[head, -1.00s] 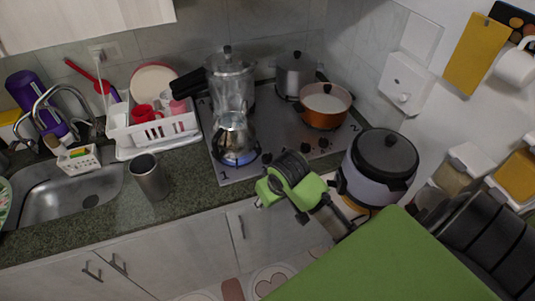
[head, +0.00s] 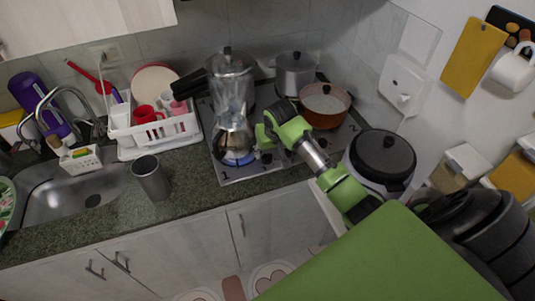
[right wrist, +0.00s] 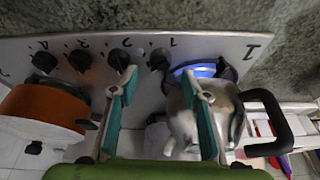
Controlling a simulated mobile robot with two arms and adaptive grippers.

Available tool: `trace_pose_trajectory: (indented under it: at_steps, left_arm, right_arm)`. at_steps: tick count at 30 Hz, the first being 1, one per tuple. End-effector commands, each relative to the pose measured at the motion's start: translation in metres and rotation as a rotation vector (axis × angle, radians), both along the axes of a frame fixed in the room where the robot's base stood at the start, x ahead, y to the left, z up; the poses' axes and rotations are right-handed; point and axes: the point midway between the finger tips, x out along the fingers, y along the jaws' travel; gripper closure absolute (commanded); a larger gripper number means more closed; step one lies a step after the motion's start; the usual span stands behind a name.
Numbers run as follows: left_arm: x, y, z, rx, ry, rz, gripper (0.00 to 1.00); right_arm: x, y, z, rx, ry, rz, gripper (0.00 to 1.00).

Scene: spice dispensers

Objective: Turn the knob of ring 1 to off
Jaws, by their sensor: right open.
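The ring 1 knob (right wrist: 158,59) is a small black knob on the steel hob's front strip, with a "1" printed by it. It also shows in the head view (head: 267,157). A blue flame (right wrist: 207,70) burns under the metal kettle (head: 233,137), which stands on ring 1. My right gripper (right wrist: 160,76) is open, its two teal fingers apart, with the ring 1 knob showing between and just beyond the tips. In the head view the right gripper (head: 270,135) is over the hob's front edge. I cannot tell whether it touches the knob. My left gripper is not in view.
The other knobs (right wrist: 119,61) are in a row beside it. An orange pot (head: 324,106) stands on the hob's right ring, a tall steel pot (head: 295,75) behind it. A rice cooker (head: 382,155) is at right. A steel cup (head: 151,178) stands on the counter.

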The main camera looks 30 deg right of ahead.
Motion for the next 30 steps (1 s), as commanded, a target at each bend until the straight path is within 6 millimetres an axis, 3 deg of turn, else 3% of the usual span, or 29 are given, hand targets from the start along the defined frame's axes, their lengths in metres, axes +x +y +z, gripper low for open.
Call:
trace_pose_trajectory:
  at_steps: [10, 23, 24, 28, 30]
  left_arm:
    - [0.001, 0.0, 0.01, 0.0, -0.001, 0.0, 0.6]
    - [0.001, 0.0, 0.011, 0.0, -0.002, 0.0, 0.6]
    - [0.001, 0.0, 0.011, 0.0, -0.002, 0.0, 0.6]
    - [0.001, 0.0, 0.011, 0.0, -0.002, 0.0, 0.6]
    - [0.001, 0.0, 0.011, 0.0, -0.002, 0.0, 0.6]
  right_arm:
    - [0.017, -0.005, -0.042, 0.0, 0.001, 0.0, 0.57]
    - [0.02, -0.006, -0.051, -0.001, -0.001, 0.001, 0.57]
    - [0.02, -0.006, -0.051, -0.001, -0.001, 0.001, 0.59]
    - [0.02, -0.006, -0.051, -0.001, -0.001, 0.001, 0.93]
    - [0.02, -0.006, -0.051, -0.001, -0.001, 0.001, 0.95]
